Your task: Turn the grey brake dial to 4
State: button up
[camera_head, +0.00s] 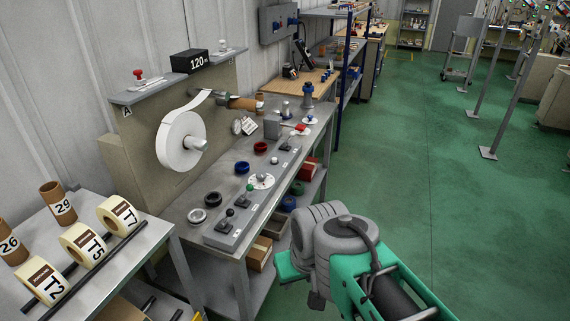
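A round white dial plate (261,181) with a small pale knob sits on the grey control strip along the bench front. It may be the brake dial, but its numbers and pointer are too small to read. My arm, grey and green, is folded in the lower right, in front of the bench and apart from the dials. A green part (291,267) at its left end seems to be my gripper; its fingers cannot be made out.
A rack (150,233) with labelled tape rolls stands at the left. Green floor (430,190) is open to the right.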

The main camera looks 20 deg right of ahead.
aim_at(261, 176)
jog(key=u, duration=0.1)
jog(key=i, duration=1)
jog(key=u, duration=0.1)
